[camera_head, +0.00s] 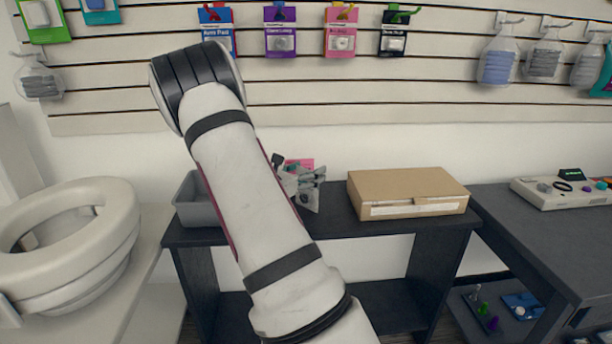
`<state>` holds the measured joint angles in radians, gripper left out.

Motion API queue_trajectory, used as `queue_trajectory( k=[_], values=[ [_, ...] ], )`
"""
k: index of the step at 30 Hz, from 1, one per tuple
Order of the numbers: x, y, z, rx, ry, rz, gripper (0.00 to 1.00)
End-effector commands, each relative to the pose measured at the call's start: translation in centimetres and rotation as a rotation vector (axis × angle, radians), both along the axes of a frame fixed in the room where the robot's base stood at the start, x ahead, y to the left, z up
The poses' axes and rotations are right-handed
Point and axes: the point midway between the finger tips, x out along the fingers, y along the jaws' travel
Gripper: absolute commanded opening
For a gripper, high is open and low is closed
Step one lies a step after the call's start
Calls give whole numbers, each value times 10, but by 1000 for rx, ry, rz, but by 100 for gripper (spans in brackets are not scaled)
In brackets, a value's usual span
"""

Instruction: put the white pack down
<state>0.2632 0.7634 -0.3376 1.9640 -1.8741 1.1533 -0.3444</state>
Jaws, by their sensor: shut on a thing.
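My gripper (303,186) shows just right of my white forearm, over the dark table between a grey bin and a cardboard box. It is small in the view and partly hidden by the arm. It is shut on what I take to be the white pack; a pale piece shows at the jaws, but its outline cannot be told apart from the fingers. A bit of pink (305,163) shows just behind the gripper. I cannot tell whether the pack touches the table.
The dark table (340,232) holds the grey bin (200,212) at left and the closed cardboard box (407,190) at right. A white ring-shaped thing (60,225) stands far left. A control panel (565,190) is on the right table. Packs hang on the slatted wall (130,80).

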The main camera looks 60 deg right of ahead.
Motion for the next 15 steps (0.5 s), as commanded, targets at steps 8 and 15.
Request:
queue_trajectory(
  k=[8,15],
  values=[
    [0,0,-5,-1,-2,1,27],
    [0,0,-8,0,-1,1,89]
  ],
)
